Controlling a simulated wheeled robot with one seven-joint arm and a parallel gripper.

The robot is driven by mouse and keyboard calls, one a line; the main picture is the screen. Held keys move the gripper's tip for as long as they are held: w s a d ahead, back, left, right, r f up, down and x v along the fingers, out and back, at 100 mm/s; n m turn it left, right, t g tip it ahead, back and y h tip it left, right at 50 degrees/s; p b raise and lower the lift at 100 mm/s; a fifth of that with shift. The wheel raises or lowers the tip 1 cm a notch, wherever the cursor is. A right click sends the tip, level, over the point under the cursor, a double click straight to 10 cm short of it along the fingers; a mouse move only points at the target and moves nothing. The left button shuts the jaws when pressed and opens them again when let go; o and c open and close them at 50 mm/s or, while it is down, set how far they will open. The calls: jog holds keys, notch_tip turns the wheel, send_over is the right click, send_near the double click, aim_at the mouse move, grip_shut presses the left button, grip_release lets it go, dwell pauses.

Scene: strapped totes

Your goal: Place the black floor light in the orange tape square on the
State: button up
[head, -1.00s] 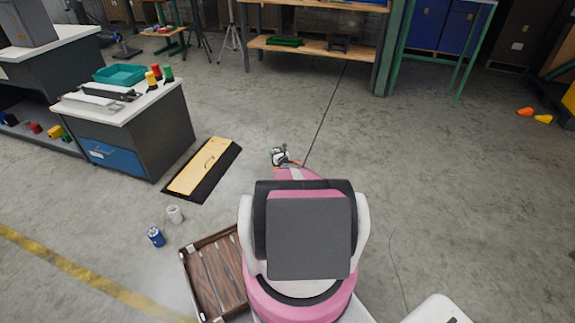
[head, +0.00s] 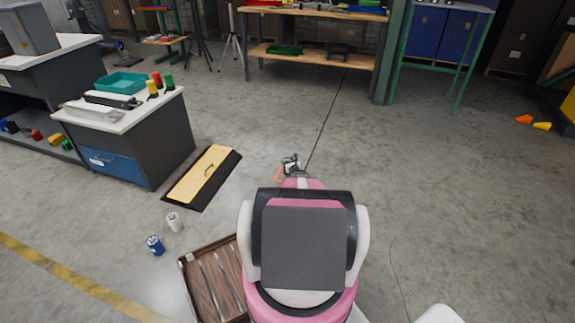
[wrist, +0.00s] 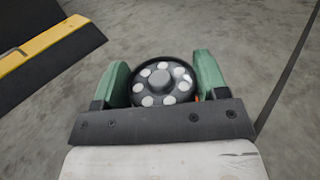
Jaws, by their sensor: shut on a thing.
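The black floor light (wrist: 163,84) is round and dark, with a ring of white discs around a grey central knob. It sits between the green fingers of my gripper (wrist: 160,86) in the wrist view, and the gripper is shut on it. In the head view my gripper (head: 290,163) shows small beyond my pink arm, over open concrete floor; the light is hard to make out there. A small orange patch (head: 278,174) shows beside the gripper; I cannot tell whether it is tape. No whole orange tape square is visible.
A yellow-and-black ramp (head: 203,177) lies left of my gripper. A white can (head: 173,222), a blue can (head: 155,245) and a wooden crate (head: 187,263) are nearer. A workbench (head: 125,120) stands at left. The floor ahead and right is mostly clear.

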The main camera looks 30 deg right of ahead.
jog(key=shift+f, duration=1.05)
jog(key=shift+f, duration=0.2)
jog(key=o, duration=1.7)
